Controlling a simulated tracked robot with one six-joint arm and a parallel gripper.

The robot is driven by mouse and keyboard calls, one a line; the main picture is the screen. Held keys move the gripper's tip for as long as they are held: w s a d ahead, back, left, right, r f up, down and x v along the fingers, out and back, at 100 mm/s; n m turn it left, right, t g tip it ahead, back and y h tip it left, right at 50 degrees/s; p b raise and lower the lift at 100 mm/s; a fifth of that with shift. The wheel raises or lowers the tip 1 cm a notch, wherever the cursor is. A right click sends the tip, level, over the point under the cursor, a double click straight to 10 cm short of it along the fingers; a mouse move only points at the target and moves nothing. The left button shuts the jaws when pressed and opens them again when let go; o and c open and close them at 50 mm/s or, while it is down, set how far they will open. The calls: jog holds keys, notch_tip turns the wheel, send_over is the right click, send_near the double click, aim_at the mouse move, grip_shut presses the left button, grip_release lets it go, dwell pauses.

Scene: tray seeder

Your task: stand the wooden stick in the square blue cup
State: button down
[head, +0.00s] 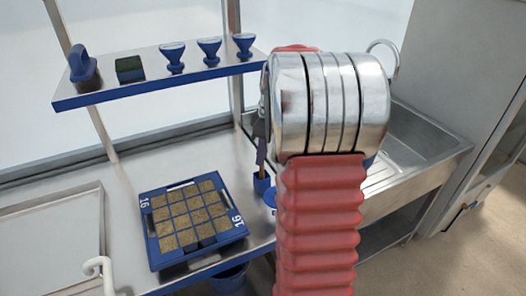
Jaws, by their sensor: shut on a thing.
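My gripper (261,152) points down beside the metal wrist of my arm, above the counter right of the seed tray. It is shut on the wooden stick (262,171), of which only a short light-brown length shows below the fingers. The square blue cup (262,185) stands on the counter directly under it. The stick's lower end is at the cup's mouth in the picture; I cannot tell whether it is inside or how deep. My arm hides the area just right of the cup.
A blue tray (150,238) with several soil cells lies left of the cup. Another blue item (269,198), partly hidden by my arm, is close to the cup. A shelf (150,91) with blue tools hangs above. A sink (415,135) is at right.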

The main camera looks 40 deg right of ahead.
dwell(0.3)
jog(key=c, duration=1.7)
grip_release()
jog(key=r, duration=0.4)
jog(key=s+r, duration=0.1)
jog(key=r, duration=0.4)
jog(key=d+r, duration=0.1)
jog(key=r, duration=0.3)
jog(key=shift+s+r, duration=0.25)
jog(key=shift+s, duration=0.15)
